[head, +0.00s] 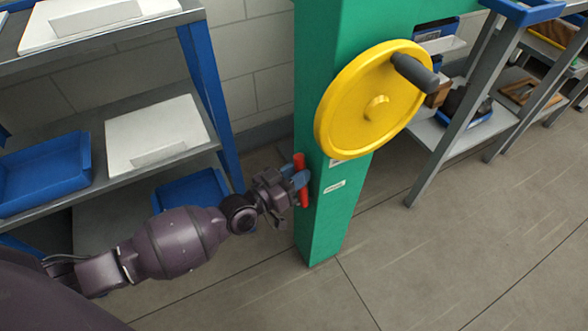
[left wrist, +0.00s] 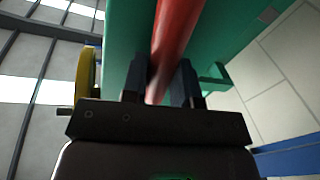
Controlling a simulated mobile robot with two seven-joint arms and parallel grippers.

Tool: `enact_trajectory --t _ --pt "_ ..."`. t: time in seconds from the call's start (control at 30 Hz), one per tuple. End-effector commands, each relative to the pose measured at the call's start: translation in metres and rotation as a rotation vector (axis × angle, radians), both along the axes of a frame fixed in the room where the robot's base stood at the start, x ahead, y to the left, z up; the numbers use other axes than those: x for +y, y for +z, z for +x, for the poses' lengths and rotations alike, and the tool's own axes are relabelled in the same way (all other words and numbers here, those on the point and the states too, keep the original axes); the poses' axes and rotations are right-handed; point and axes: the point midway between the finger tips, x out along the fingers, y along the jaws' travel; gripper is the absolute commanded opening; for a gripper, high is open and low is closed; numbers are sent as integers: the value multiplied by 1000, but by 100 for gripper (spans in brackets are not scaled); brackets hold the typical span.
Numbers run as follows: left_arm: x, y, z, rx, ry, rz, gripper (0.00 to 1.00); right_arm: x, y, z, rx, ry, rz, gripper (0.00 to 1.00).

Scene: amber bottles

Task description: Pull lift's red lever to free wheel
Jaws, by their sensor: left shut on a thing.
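The red lever (head: 300,165) stands roughly upright on the left side of the green post (head: 325,235) of the lift. It also shows in the left wrist view (left wrist: 174,32). My left gripper (head: 296,181) is shut on the lever, with a finger on either side of it. The fingers hide part of the lever's middle. The yellow wheel (head: 350,110) with its dark handle (head: 415,72) is mounted on the post above and to the right of the lever. The wheel's edge shows at the left in the left wrist view (left wrist: 88,75). My right gripper is not in view.
A grey shelf with blue posts (head: 212,90) stands at the left, holding white boxes (head: 155,133) and blue trays (head: 45,173). Grey racks (head: 455,120) with bins stand at the right. The floor (head: 450,260) right of the post is clear.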

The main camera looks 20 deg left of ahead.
Motion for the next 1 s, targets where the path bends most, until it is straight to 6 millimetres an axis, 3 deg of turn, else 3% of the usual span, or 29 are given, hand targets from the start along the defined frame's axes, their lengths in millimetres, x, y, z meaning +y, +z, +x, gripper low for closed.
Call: enact_trajectory --t 0.23,0.6,1.0 --pt "-18 7 -12 -132 1 162 0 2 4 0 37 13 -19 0" --pt "-43 -3 -33 -323 0 413 0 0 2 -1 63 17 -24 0" --pt "-56 -13 -45 -444 0 570 0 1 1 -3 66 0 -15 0"
